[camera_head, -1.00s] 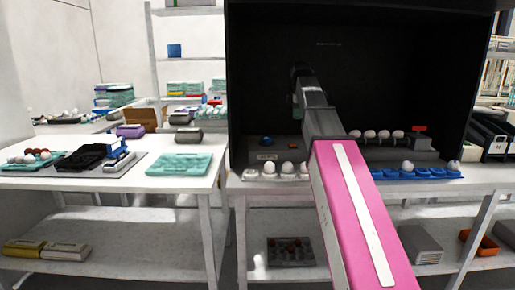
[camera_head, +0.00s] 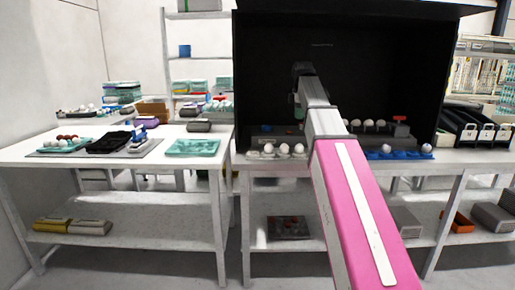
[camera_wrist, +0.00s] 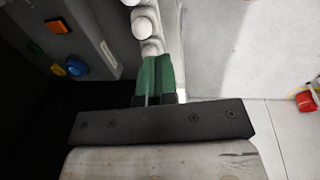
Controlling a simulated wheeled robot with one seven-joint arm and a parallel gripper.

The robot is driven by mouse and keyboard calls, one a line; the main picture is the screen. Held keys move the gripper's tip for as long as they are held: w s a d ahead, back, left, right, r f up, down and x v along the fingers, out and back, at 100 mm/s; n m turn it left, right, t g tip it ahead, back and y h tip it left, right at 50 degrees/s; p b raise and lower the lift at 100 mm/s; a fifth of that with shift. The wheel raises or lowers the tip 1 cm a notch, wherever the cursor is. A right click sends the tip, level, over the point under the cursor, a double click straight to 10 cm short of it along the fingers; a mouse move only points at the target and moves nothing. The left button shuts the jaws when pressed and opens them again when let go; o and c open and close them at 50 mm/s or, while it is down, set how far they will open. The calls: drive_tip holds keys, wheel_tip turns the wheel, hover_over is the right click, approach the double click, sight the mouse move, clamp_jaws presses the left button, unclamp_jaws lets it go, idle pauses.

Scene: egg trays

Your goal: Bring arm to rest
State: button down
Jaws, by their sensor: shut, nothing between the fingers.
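My arm (camera_head: 350,200), pink with a white stripe and then grey, reaches forward from the bottom of the head view toward the open black box. My gripper (camera_wrist: 157,62) shows in the wrist view with its green fingers together and nothing between them. The fingers point toward a row of white eggs (camera_wrist: 146,24) at the top of that view. Whether they touch anything is unclear. In the head view the far end of my arm covers most of the gripper.
The black box (camera_head: 420,70) stands on a white table with egg trays along its front. A left table (camera_head: 60,152) holds a teal tray (camera_head: 192,147) and a black cloth (camera_head: 108,143). In the wrist view a grey panel (camera_wrist: 85,35) with orange and blue buttons stands left of the fingers.

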drive_tip(key=s+f+m, duration=0.3)
drive_tip(key=f+m, duration=0.1)
drive_tip(key=f, duration=1)
drive_tip(key=s+f+m, duration=0.3)
drive_tip(key=f+m, duration=0.1)
drive_tip(key=f, duration=1)
drive_tip(key=s+d+f+m+g, duration=0.1)
drive_tip(key=s+f+m, duration=0.4)
drive_tip(key=s+f, duration=0.4)
drive_tip(key=s+f+m, duration=0.4)
drive_tip(key=s+f, duration=0.5)
drive_tip(key=f, duration=0.5)
drive_tip(key=shift+d+m+g, duration=0.35)
drive_tip(key=shift+m+g, duration=0.05)
